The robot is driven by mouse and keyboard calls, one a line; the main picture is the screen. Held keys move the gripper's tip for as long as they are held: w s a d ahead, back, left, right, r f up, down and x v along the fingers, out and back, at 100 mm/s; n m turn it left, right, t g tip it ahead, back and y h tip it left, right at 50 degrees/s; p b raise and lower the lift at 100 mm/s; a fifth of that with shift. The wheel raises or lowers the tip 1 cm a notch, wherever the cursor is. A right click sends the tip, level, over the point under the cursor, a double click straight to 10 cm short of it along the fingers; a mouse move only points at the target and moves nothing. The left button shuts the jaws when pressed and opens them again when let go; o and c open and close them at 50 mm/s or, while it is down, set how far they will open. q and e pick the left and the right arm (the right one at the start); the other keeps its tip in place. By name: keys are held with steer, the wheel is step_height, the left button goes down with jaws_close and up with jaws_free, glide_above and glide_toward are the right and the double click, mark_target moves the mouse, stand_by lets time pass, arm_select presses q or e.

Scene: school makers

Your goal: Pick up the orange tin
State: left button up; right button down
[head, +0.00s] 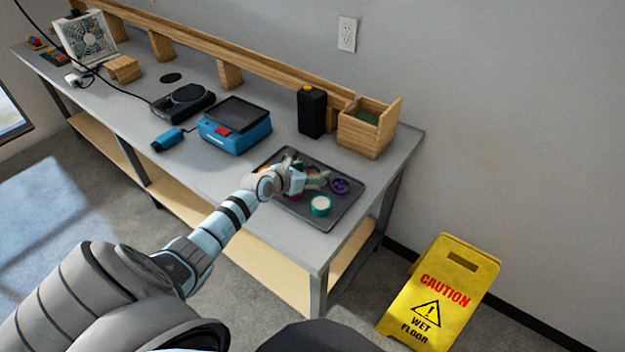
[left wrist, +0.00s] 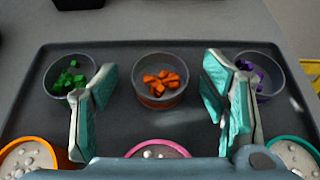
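A tin with orange chunks (left wrist: 160,86) stands at the middle of the far row in the left wrist view. An orange-rimmed tin with pale contents (left wrist: 28,156) shows at the lower left corner. My left gripper (left wrist: 160,73) is open, its teal-padded fingers apart, with the tin of orange chunks between and beyond them in the picture. I cannot tell whether they touch anything. In the head view the left gripper (head: 310,180) is over the dark tray (head: 335,216) and hides most of the tins. My right gripper is not in view.
Beside it are a green-chunk tin (left wrist: 70,76) and a purple-chunk tin (left wrist: 262,74). Pink (left wrist: 157,149) and teal (left wrist: 294,156) rimmed tins stand nearer. A black bottle (head: 311,112), wooden box (head: 366,130) and blue device (head: 235,126) stand behind the tray. A yellow sign (head: 440,295) is on the floor.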

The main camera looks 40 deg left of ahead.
arm_select(q)
steer(key=shift+r, duration=0.1)
steer(key=c, duration=1.2)
